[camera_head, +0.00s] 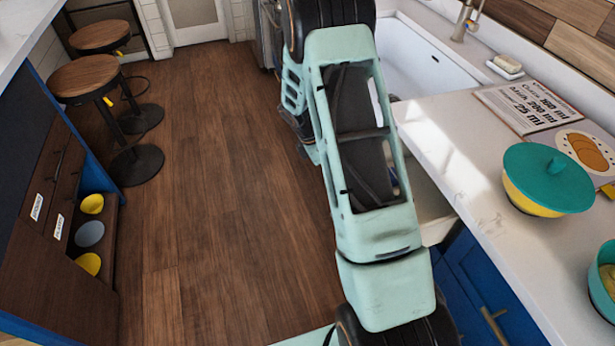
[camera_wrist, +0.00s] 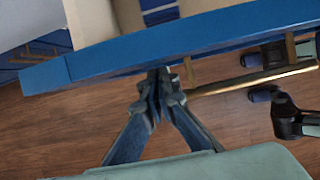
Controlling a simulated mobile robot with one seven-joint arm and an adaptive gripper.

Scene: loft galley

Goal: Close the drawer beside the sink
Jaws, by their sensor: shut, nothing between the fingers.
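The drawer is pulled open. In the wrist view its blue front (camera_wrist: 200,38) runs across the upper part, with a pale box side (camera_wrist: 92,20) behind it and a brass bar handle (camera_wrist: 250,82) on its outer face. My gripper (camera_wrist: 160,78) is shut and empty. Its tips are at the lower edge of the front, left of the handle; I cannot tell whether they touch. In the head view part of the pale drawer interior (camera_head: 428,203) shows below the counter edge, and my arm hides the rest. The white sink (camera_head: 425,62) lies behind my arm.
The white counter (camera_head: 455,150) on the right holds a teal-lidded bowl (camera_head: 548,178), a recipe card (camera_head: 527,103) and soap (camera_head: 508,65). Blue cabinets (camera_head: 470,275) stand below. Stools (camera_head: 88,78) and a dark shelf unit (camera_head: 50,215) are on the left. The wooden floor (camera_head: 215,200) between is clear.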

